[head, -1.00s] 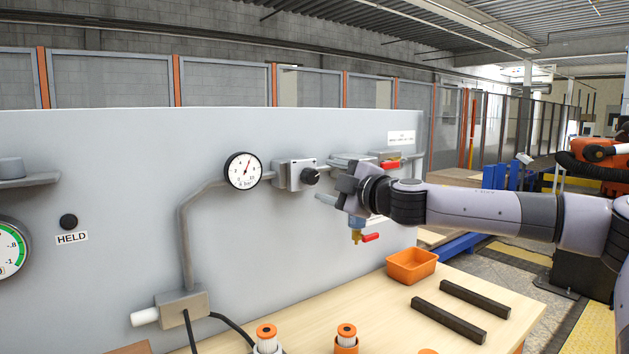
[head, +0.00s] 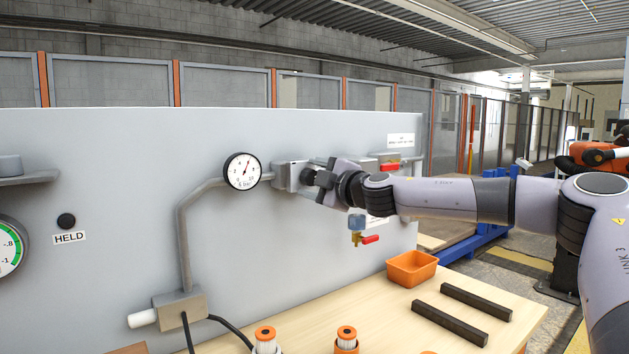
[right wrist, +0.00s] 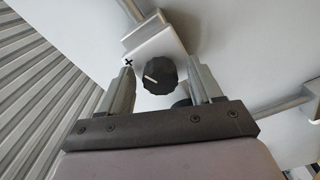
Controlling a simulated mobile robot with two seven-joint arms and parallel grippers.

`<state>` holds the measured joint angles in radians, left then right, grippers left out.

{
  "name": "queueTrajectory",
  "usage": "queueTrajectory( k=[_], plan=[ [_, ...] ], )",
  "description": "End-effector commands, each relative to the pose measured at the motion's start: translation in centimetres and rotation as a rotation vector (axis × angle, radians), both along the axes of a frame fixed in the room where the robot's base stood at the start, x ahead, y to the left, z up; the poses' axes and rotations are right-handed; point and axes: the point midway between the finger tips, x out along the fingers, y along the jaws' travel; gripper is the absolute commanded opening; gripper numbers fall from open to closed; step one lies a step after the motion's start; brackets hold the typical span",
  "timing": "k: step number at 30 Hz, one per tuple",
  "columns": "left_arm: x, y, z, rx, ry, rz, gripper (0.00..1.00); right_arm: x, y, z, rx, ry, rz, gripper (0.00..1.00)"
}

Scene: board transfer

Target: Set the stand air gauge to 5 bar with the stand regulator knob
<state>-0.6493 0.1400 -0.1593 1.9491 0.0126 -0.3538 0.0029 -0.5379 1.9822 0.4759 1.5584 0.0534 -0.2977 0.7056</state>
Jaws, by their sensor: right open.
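The stand air gauge (head: 242,171) is a round white dial marked bar, left of the regulator on the grey panel. Its red needle points up and slightly right; the exact value is too small to read surely. The black stand regulator knob (right wrist: 160,76) has a white pointer line and sits on a light regulator block (right wrist: 154,45). The block also shows in the head view (head: 286,176). My right gripper (head: 314,180) is at the knob. In the right wrist view its fingers (right wrist: 163,82) are open, one on each side of the knob, with gaps visible. My left gripper is out of view.
A pipe (head: 185,235) runs down to a lower block. The bench below holds an orange bin (head: 411,268), dark bars (head: 450,323) and white-and-orange cylinders (head: 346,337).

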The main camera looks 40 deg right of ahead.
Motion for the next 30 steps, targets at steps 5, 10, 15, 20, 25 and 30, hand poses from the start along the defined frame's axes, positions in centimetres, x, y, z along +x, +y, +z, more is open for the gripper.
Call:
queueTrajectory(
  k=[5,10,15,20,25,30],
  plan=[
    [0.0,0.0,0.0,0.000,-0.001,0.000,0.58,0.0,0.0,0.0,0.000,0.000,0.000,0.64],
    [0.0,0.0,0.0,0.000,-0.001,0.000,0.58,0.0,0.0,0.0,0.000,0.000,0.000,0.32],
    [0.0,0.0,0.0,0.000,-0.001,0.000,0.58,0.0,0.0,0.0,0.000,0.000,0.000,0.08],
    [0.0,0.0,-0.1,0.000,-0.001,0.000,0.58,0.0,0.0,0.0,-0.016,0.001,0.000,0.09],
    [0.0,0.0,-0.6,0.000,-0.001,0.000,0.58,0.0,0.0,-0.1,-0.081,0.007,-0.002,0.09],
    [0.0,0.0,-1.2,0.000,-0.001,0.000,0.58,0.0,-0.1,-0.1,-0.193,0.020,-0.002,0.09]
  ],
)
